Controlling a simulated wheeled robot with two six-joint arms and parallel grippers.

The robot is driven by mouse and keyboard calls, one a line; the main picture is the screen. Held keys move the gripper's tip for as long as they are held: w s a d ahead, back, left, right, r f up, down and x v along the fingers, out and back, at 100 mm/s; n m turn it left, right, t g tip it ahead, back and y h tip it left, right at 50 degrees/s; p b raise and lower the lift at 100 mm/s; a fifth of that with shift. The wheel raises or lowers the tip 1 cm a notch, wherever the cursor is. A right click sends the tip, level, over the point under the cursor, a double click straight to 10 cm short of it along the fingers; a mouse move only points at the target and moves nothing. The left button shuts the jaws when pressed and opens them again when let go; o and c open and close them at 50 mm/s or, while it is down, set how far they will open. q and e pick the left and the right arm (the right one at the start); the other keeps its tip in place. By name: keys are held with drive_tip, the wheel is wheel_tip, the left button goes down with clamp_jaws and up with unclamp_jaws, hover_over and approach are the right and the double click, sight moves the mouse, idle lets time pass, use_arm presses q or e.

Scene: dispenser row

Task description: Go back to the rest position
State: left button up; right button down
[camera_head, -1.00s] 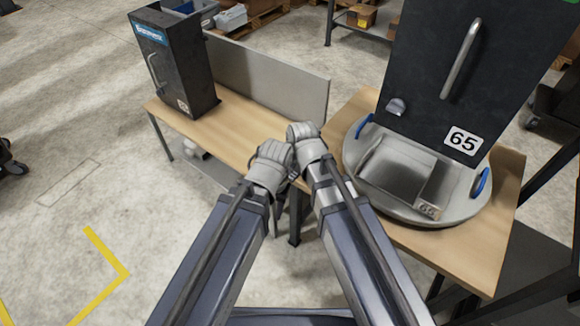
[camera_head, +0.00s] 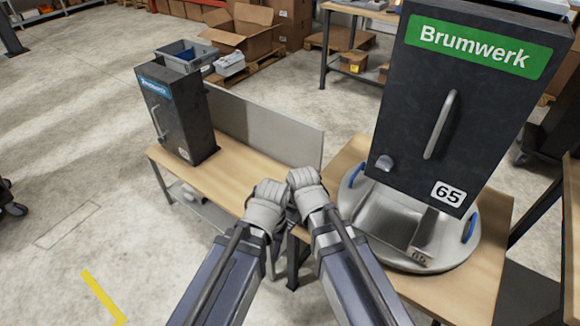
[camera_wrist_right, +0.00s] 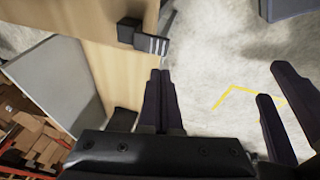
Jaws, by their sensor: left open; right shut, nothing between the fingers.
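My left gripper (camera_head: 268,202) and right gripper (camera_head: 305,184) are close together at the middle of the head view, in front of the gap between the two tables. In the head view their fingers are hard to make out. In the right wrist view my right gripper (camera_wrist_right: 160,76) has its two dark fingers together with nothing between them. The left gripper (camera_wrist_right: 278,88) shows at the right of that view, its fingers apart and empty. Neither gripper holds anything.
A black Brumwerk dispenser (camera_head: 470,90) marked 65 stands over a round grey tray (camera_head: 450,262) with blue handles on the right table (camera_head: 478,290). A smaller dispenser (camera_head: 190,115) stands on the left table (camera_head: 228,165), beside a grey panel (camera_head: 265,125). Open floor lies at left.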

drive_tip(key=s+d+f+m+g+h, duration=0.1)
drive_tip(key=s+d+m+g, duration=0.15)
drive_tip(key=d+m, duration=0.5)
drive_tip(key=s+d+m+g, duration=0.1)
drive_tip(key=s+d+m, duration=0.25)
drive_tip(key=d, duration=0.65)
drive_tip(key=s+a+r+n+h+p, duration=0.1)
drive_tip(key=s+a+r+n+p, duration=0.2)
drive_tip(key=s+a+r+p, duration=0.2)
drive_tip(key=a+r+p, duration=0.3)
drive_tip(key=a+p, duration=0.1)
drive_tip(key=a, duration=0.2)
drive_tip(key=shift+s+a+r+h, duration=0.2)
drive_tip(key=shift+a+r+h, duration=0.1)
drive_tip(key=shift+r, duration=0.1)
drive_tip(key=shift+g, duration=0.25)
idle(0.5)
